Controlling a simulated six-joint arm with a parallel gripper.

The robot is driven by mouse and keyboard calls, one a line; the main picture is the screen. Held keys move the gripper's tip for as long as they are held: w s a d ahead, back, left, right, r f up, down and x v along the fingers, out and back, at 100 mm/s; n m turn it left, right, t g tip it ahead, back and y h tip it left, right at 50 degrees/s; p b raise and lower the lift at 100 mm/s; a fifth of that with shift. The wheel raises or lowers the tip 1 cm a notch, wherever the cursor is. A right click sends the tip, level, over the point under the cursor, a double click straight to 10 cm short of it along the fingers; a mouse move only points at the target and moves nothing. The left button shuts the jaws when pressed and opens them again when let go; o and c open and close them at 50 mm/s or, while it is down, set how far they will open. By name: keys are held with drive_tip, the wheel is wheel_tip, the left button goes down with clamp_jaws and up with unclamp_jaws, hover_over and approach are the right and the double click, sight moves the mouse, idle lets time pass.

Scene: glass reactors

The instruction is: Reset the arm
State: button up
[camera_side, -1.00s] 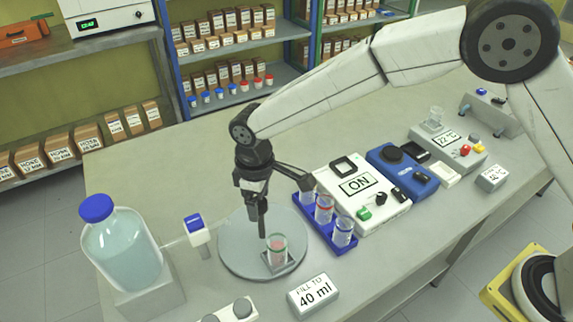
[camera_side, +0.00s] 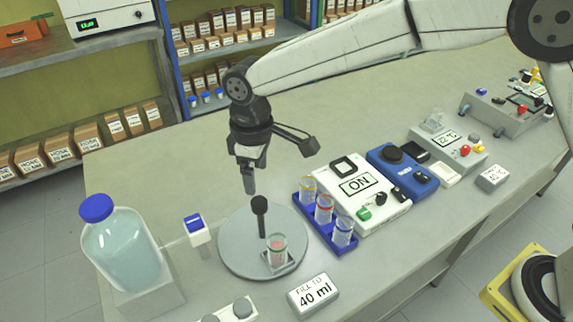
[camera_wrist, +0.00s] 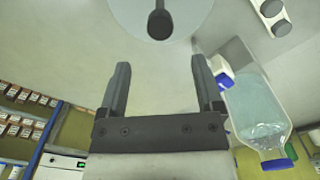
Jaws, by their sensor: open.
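My gripper (camera_side: 249,182) hangs above the far left part of the round grey plate (camera_side: 233,262) in the side view. In the wrist view my gripper (camera_wrist: 160,88) has its two fingers wide apart with nothing between them. A black rod with a round knob (camera_side: 260,205) stands upright on the plate, below and apart from the fingers. The knob also shows in the wrist view (camera_wrist: 160,24), beyond the fingertips. A small glass beaker with pinkish content (camera_side: 277,249) sits on a small square base on the plate.
A large blue-capped bottle (camera_side: 122,252) stands left of the plate, with a blue-topped dispenser (camera_side: 195,230) beside it. A blue rack (camera_side: 318,229) of vials, an ON device (camera_side: 357,190) and a blue device (camera_side: 402,172) stand to the right. A "40 ml" sign (camera_side: 314,296) stands in front.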

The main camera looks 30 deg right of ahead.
drive_tip(key=shift+d, duration=0.1)
drive_tip(key=s+d+f+m+t, duration=0.1)
drive_tip(key=s+d+m, duration=0.1)
drive_tip(key=d, duration=0.6)
drive_tip(key=s+d+m, duration=0.2)
drive_tip(key=d+m, duration=0.1)
drive_tip(key=d, duration=0.6)
drive_tip(key=s+d+f+m+t, duration=0.1)
drive_tip(key=s+d+f+m, duration=0.2)
drive_tip(key=s+d, duration=0.8)
drive_tip(key=shift+s+d+m+t, duration=0.2)
drive_tip(key=shift+m+t, duration=0.1)
drive_tip(key=shift+m, duration=0.3)
